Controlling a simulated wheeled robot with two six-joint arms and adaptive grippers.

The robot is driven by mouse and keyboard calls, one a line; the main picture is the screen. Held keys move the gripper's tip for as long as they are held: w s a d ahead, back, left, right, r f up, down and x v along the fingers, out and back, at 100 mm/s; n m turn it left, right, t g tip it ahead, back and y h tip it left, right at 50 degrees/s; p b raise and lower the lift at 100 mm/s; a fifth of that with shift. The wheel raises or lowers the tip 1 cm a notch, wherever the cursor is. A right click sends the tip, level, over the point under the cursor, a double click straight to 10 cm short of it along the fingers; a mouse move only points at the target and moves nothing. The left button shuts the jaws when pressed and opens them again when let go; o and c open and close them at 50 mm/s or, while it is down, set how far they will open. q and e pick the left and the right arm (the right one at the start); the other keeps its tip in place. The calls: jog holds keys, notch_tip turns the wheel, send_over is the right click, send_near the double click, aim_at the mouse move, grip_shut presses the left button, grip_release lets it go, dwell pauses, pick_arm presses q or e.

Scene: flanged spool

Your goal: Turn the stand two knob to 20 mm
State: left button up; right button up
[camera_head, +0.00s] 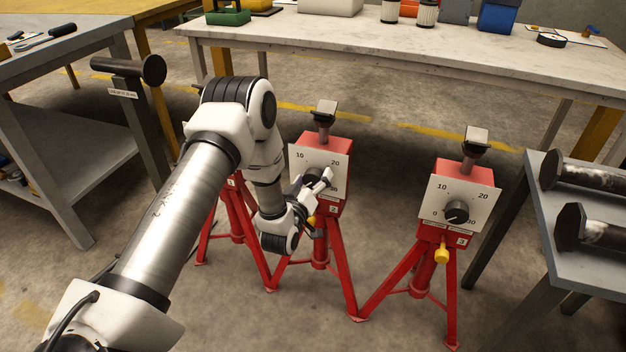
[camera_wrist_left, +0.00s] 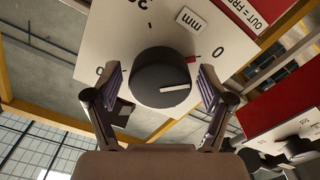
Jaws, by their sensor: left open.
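The stand two (camera_head: 324,205) is a red tripod with a white dial plate marked 10 and 20, in the middle of the head view. Its black round knob (camera_wrist_left: 160,85) with a white pointer line shows in the left wrist view, where the line points right, below the plate's 0 mark (camera_wrist_left: 218,52). In the head view the knob is mostly hidden by my gripper. My left gripper (camera_head: 322,180) is open at the plate. In the left wrist view its fingers (camera_wrist_left: 160,90) stand on either side of the knob; whether they touch it I cannot tell. My right gripper is not in view.
Stand three (camera_head: 460,200), with its own dial and black knob (camera_head: 456,212), stands to the right. Another red stand (camera_head: 232,190) is mostly behind my left arm. A grey table (camera_head: 590,250) with dark flanged spools (camera_head: 590,172) is at right; a long workbench (camera_head: 400,40) is behind.

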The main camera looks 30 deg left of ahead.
pick_arm(q)
jog(key=c, duration=1.2)
jog(key=shift+o, duration=0.2)
jog(key=shift+m, duration=0.3)
